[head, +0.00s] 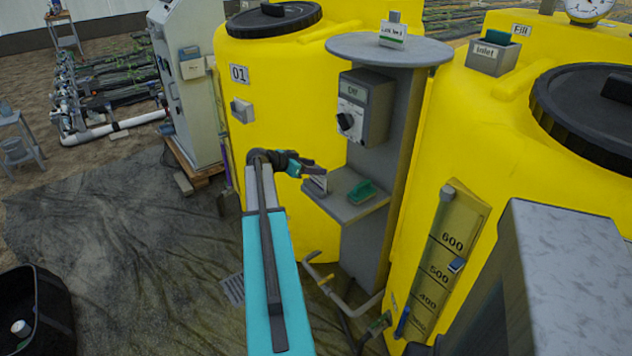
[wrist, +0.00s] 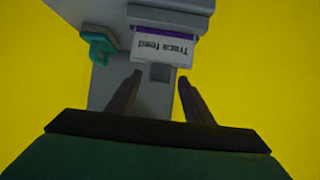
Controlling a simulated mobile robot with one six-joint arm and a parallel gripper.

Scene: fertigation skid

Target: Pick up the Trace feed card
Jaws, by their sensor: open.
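The Trace feed card (wrist: 162,48) is white with a purple band and shows upside down in the wrist view. A small grey tab (wrist: 160,73) sticks out from it towards my gripper. In the head view the card (head: 316,184) is a small pale piece at the left edge of the grey shelf (head: 350,210), partly hidden by my gripper. My gripper (wrist: 158,90) is open and empty, its two fingers on either side of the tab's line, short of the card. In the head view my gripper (head: 312,169) is just above the shelf's left end.
A green-handled item (head: 363,191) lies on the shelf; it also shows in the wrist view (wrist: 98,45). A control box with a black knob (head: 347,121) hangs above the shelf. Yellow tanks (head: 275,120) stand close on both sides. Another card (head: 393,32) stands on the round top.

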